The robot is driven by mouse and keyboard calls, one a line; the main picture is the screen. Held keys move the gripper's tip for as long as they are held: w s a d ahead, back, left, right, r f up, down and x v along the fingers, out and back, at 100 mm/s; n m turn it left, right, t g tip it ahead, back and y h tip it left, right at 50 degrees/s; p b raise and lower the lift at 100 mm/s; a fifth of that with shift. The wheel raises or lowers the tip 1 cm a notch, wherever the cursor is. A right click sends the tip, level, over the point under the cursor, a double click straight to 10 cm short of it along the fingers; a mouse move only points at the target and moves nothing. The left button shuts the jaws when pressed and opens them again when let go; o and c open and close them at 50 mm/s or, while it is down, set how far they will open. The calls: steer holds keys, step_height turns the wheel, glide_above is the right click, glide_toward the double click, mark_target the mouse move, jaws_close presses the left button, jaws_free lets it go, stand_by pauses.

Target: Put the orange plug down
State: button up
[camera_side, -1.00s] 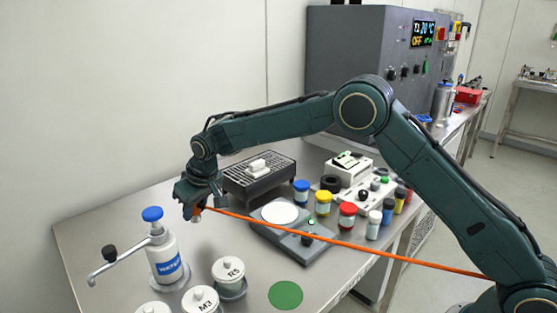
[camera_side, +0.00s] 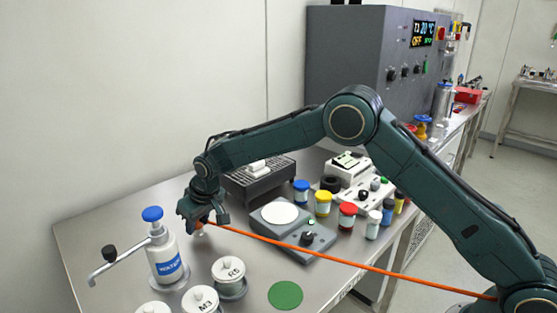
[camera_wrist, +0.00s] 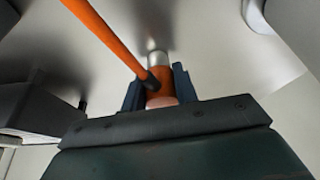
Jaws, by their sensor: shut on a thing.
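The orange plug (camera_wrist: 160,92) sits between the two fingers of my gripper (camera_wrist: 159,86) in the wrist view, with its metal tip pointing away from the palm. An orange cable (camera_wrist: 104,36) runs from the plug. In the side view my gripper (camera_side: 199,220) is low over the steel bench (camera_side: 115,222), between the water bottle and the balance. The plug (camera_side: 199,227) shows only in small part below the fingers. The cable (camera_side: 330,259) stretches to the lower right, toward my base. Whether the plug's tip touches the bench, I cannot tell.
The water bottle (camera_side: 164,258) with its spout stands at left. Lidded pots (camera_side: 229,279) and a green disc (camera_side: 286,295) are in front. The balance (camera_side: 290,230) is at right. A black rack (camera_side: 257,179) stands behind, with several coloured-lid jars (camera_side: 323,203) beside it.

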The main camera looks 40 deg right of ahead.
steer(key=shift+f, duration=0.1)
steer(key=o, duration=1)
steer(key=v, duration=1.2)
steer(key=shift+w, duration=0.1)
steer(key=shift+d+r, duration=0.1)
steer(key=shift+r, duration=0.15)
